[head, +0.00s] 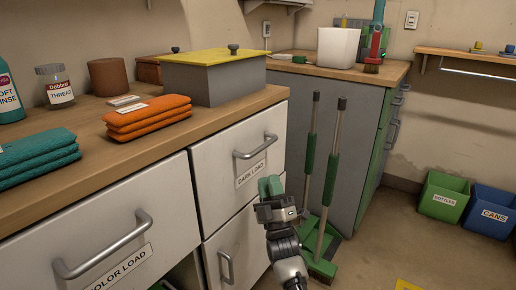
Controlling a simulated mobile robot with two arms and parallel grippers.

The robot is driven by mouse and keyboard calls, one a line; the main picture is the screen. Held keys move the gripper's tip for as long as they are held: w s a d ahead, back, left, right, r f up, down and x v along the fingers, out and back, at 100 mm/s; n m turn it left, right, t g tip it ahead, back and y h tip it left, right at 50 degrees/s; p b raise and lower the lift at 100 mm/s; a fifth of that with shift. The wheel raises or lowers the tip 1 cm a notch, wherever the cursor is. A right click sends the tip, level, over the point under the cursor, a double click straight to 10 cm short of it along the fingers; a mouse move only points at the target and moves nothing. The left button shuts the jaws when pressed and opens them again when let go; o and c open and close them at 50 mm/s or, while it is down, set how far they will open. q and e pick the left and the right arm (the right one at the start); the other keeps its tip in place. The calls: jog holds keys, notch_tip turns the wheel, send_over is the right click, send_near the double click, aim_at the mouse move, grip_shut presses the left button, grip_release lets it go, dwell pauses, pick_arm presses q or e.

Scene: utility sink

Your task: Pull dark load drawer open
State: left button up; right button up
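The dark load drawer (220,162) is a white drawer front under the wooden counter, labelled "DARK LOAD". It looks flush with the cabinet. Its grey bar handle (257,147) is above the label. My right gripper (271,185), with green finger pads, is in front of the drawer's lower right side, below the handle and apart from it. The pads appear close together, but I cannot tell whether they are open or shut. My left gripper is not in view.
The color load drawer (105,226) is at left, and a lower door handle (226,267) is below the dark load drawer. Green brooms (326,190) lean beside a grey-green cabinet. Green (443,197) and blue (489,211) bins stand at right. Orange towels (147,115) lie on the counter.

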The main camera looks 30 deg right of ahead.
aim_at(262, 148)
jog(key=b+x, duration=0.1)
jog(key=x, duration=0.8)
jog(key=shift+w+r+b, duration=0.15)
jog(key=shift+r+b, duration=0.15)
grip_shut()
